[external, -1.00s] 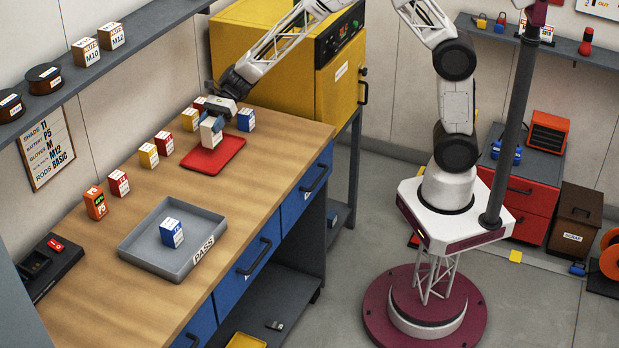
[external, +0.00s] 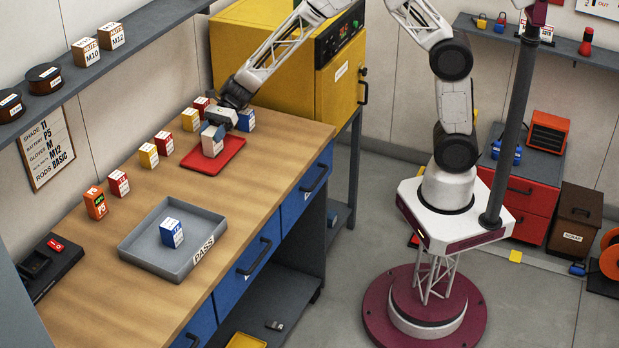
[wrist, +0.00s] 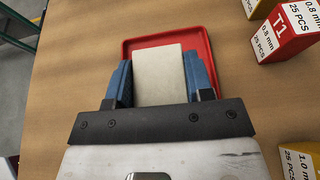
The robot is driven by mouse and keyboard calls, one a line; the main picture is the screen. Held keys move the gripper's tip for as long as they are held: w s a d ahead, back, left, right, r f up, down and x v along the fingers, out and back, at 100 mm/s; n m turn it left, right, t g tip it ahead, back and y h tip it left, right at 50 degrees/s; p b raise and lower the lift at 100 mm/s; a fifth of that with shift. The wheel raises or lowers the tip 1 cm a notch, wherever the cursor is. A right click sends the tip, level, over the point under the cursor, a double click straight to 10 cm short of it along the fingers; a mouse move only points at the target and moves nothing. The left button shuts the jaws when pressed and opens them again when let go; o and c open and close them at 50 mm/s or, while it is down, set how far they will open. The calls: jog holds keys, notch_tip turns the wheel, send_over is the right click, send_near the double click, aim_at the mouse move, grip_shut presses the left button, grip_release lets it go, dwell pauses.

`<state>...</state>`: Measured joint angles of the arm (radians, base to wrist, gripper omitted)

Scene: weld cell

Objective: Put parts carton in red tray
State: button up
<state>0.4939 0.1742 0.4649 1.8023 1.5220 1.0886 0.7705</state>
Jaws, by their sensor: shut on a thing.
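The parts carton, a pale box (external: 212,147), is between the fingers of my gripper (external: 216,134) at the red tray (external: 229,153). In the wrist view the carton's plain cream face (wrist: 158,75) lies between the two blue fingers (wrist: 157,84), with the red tray (wrist: 205,45) around and below it. My gripper is shut on the carton. The carton is over the tray's left part in the external view; whether its underside touches the tray floor cannot be told.
Blue (external: 246,120), yellow (external: 190,119) and red (external: 201,104) boxes stand close behind the tray. A yellow box (external: 148,155) and a red box (external: 164,143) stand left. A grey PASS tray (external: 140,240) holds a blue box (external: 171,233). The yellow cabinet (external: 262,70) stands behind.

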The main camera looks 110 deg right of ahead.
jog(key=shift+f, duration=0.1)
jog(key=o, duration=1)
jog(key=shift+c, duration=0.2)
jog(key=shift+d+r, duration=0.1)
jog(key=shift+r, duration=0.1)
jog(key=v, duration=1.1)
jog(key=shift+s+d+r, duration=0.2)
jog(key=shift+s, duration=0.1)
jog(key=shift+a, duration=0.1)
